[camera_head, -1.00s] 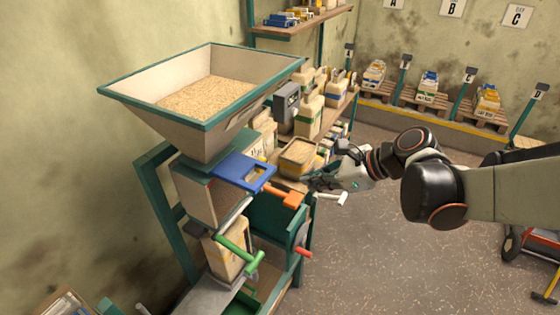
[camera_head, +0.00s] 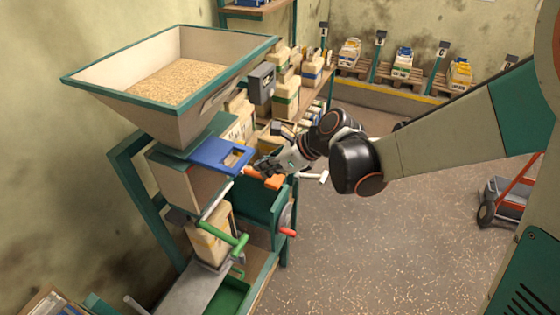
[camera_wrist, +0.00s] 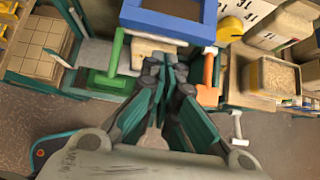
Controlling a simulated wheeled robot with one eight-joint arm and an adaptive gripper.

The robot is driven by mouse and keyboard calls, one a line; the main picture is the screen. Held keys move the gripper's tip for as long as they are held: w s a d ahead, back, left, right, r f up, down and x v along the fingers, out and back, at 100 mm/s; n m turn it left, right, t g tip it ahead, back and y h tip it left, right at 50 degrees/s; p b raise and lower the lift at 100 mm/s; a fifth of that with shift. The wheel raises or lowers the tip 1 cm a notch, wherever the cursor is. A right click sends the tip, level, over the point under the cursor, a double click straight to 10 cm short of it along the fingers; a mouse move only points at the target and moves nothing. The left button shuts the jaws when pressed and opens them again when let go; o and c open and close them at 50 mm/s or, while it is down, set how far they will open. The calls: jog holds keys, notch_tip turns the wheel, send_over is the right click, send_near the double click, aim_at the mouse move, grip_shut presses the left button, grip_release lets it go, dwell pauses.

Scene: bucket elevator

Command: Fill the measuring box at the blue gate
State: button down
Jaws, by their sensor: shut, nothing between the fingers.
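The blue gate (camera_head: 222,153) is a flat plate with a window-like opening, sticking out under the hopper (camera_head: 165,100) full of grain. It also shows at the top of the wrist view (camera_wrist: 168,18). A pale metal box (camera_head: 178,182) sits directly beneath the hopper and gate, apparently the measuring box; its inside is hidden. My gripper (camera_head: 262,166) is just right of the gate, close to the orange handle (camera_head: 262,179). In the wrist view its fingers (camera_wrist: 168,62) are together and empty, just in front of the gate. Contact with the gate cannot be told.
A green handle (camera_head: 232,239) sits lower, beside a paper sack (camera_head: 210,238). A white handle (camera_head: 314,177) and red knob (camera_head: 287,232) stick out to the right. A grain-filled tray (camera_wrist: 270,78) and sacks stand on the bench. The floor at right is mostly open.

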aim_at(241, 159)
jog(key=shift+w+a, duration=0.2)
jog(key=shift+a, duration=0.35)
jog(key=shift+w+a, duration=0.15)
jog(key=shift+a, duration=0.4)
jog(key=a, duration=0.1)
jog(key=w+a, duration=0.1)
jog(key=a, duration=0.1)
jog(key=w+a+b, duration=0.1)
jog(key=a, duration=0.1)
jog(key=shift+a+r, duration=0.1)
jog(key=shift+d, duration=0.3)
jog(key=d+f+p+v, duration=0.1)
jog(key=v, duration=1.1)
jog(key=shift+s+d+f+p, duration=0.15)
jog(key=shift+s+d+p, duration=0.2)
jog(key=shift+s+d, duration=0.1)
